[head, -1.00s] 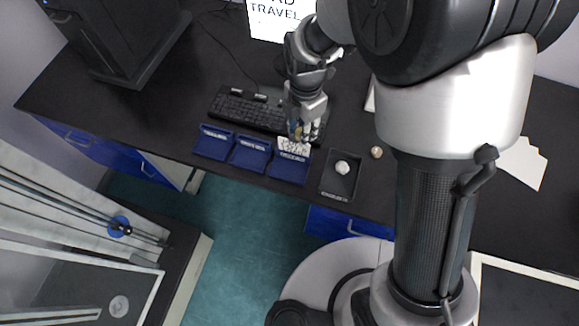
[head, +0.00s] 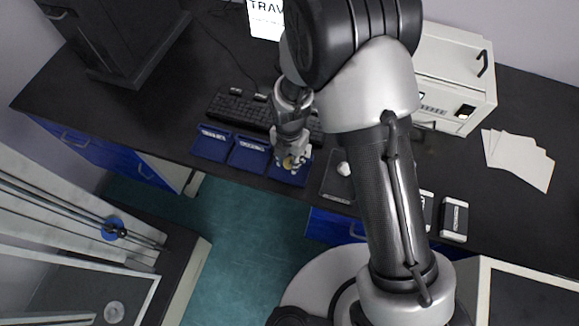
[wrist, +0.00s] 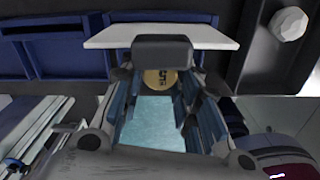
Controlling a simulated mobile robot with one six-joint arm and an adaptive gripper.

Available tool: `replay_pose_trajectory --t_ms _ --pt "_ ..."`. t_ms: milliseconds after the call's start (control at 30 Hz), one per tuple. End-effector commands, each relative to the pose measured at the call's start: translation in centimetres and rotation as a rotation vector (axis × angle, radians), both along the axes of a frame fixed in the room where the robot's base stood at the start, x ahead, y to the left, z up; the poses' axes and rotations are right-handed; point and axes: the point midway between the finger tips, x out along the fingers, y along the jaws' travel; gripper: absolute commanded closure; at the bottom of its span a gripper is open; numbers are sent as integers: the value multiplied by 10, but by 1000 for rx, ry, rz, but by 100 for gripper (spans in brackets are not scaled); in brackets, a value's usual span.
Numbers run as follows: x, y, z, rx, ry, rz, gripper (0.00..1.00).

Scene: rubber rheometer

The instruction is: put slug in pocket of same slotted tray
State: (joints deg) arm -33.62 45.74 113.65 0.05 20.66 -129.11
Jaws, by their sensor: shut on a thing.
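My gripper (head: 290,158) is over the rightmost blue tray (head: 276,175) in the head view. The slug shows as a tan spot in the head view (head: 290,163). A white flat plate (wrist: 110,38) lies just beyond the fingertips in the wrist view, with a dark block (wrist: 162,48) in front of it. My gripper hides much of the rightmost tray, and I cannot see its pockets clearly.
Two more blue trays, left (head: 212,142) and middle (head: 249,155), stand in a row. A dark tray (head: 336,192) with a white lump (head: 344,169) is right of my gripper. A keyboard (head: 236,108) lies behind. The table's front edge is close.

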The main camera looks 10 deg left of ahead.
Motion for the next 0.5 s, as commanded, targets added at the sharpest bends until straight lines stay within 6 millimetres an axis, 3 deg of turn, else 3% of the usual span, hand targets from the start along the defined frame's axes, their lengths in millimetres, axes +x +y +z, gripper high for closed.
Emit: replay_pose_trajectory --t_ms 167,400,500 --pt "0 0 -13 -1 1 0 84" --pt "0 0 -46 -1 1 -1 84" --pt "0 0 -47 1 -1 0 84"
